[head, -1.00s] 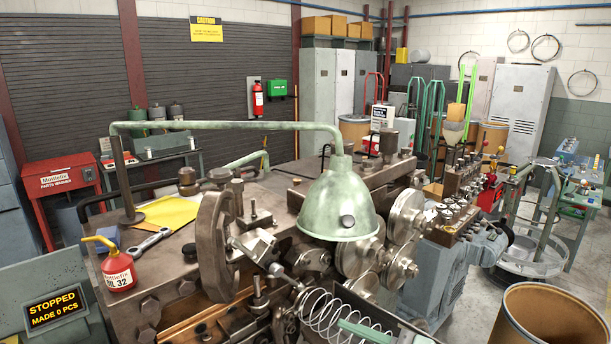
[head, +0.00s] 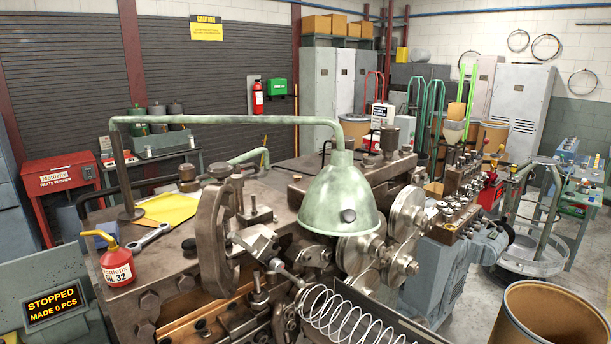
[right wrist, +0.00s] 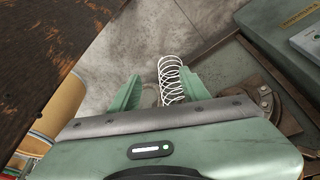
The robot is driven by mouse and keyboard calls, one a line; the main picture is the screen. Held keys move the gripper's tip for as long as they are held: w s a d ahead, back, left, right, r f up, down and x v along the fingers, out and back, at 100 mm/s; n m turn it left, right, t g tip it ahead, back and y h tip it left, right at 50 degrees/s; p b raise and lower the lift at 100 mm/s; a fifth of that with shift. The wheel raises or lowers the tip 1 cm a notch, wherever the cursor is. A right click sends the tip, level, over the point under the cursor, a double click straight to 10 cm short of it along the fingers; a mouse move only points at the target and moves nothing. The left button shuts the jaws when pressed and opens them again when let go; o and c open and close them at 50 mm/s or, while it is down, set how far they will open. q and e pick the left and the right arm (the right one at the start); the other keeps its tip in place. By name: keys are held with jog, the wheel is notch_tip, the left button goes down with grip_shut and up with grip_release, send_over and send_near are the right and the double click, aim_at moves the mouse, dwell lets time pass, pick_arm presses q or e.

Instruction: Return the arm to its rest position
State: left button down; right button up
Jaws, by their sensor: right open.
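My right gripper (right wrist: 160,82) shows in the right wrist view with its two green fingers spread apart. A white wire spring (right wrist: 171,72) appears between and beyond the fingers, closer to the right one; neither finger is seen closed on it. In the head view the coiled spring (head: 345,315) comes off the front of the spring coiler (head: 225,240), in a dark trough. My right gripper is out of the head view. My left gripper is in no view.
A green lamp (head: 340,200) hangs over the coiler from a long bent pipe. A red oil can (head: 117,265) stands at the left by a display (head: 57,306) reading STOPPED, MADE 0 PCS. A cardboard drum (head: 550,318) stands on the floor at lower right.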

notch_tip(320, 180, down, 26)
jog(key=s+g+b, duration=0.1)
jog(key=s+b, duration=0.1)
jog(key=b, duration=0.3)
jog(key=s+d+f+b, duration=0.1)
jog(key=s+f+b, duration=0.1)
jog(key=s+f, duration=0.6)
jog(key=s+d+f+g+b, duration=0.1)
jog(key=s+d+f+b, duration=0.1)
jog(key=s+f, duration=0.7)
notch_tip(320, 180, down, 5)
jog(key=shift+s+b, duration=0.2)
jog(key=shift+b, duration=0.4)
jog(key=shift+d, duration=0.1)
jog(key=shift+c, duration=1.1)
jog(key=shift+w+n, duration=0.1)
jog(key=shift+n, duration=0.2)
